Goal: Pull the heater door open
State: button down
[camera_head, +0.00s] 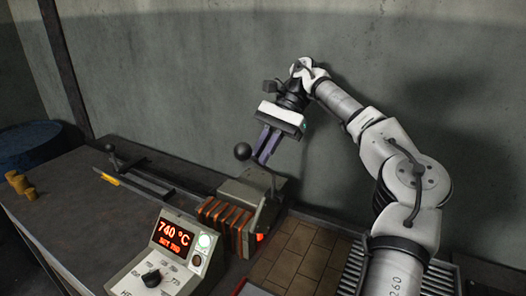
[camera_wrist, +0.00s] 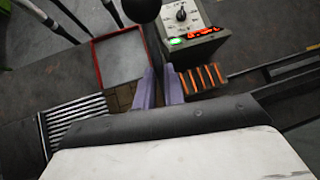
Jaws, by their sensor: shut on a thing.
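The heater (camera_head: 248,188) is a grey box with glowing orange coils at its front, standing on the dark bench. Its coils (camera_wrist: 203,78) also show in the wrist view. A lever with a black ball knob (camera_head: 243,151) rises by the heater, and I take it as the door handle. The knob (camera_wrist: 143,9) also shows at the top of the wrist view. My gripper (camera_head: 262,158) points down with purple fingers, shut on this lever below the knob. The fingers (camera_wrist: 159,72) hide the exact contact. The door panel is hard to make out, and I cannot tell how far it is open.
A control box (camera_head: 158,259) reading 740 °C stands in front of the heater. A rail with a second knobbed lever (camera_head: 112,149) lies left. Brass-coloured cylinders (camera_head: 20,185) sit far left. A red-rimmed tray (camera_wrist: 95,62) and a ribbed grate (camera_wrist: 75,119) are near. The wall is behind.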

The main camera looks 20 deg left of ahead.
jog(key=c, duration=1.5)
grip_release()
jog(key=shift+s+f, duration=0.1)
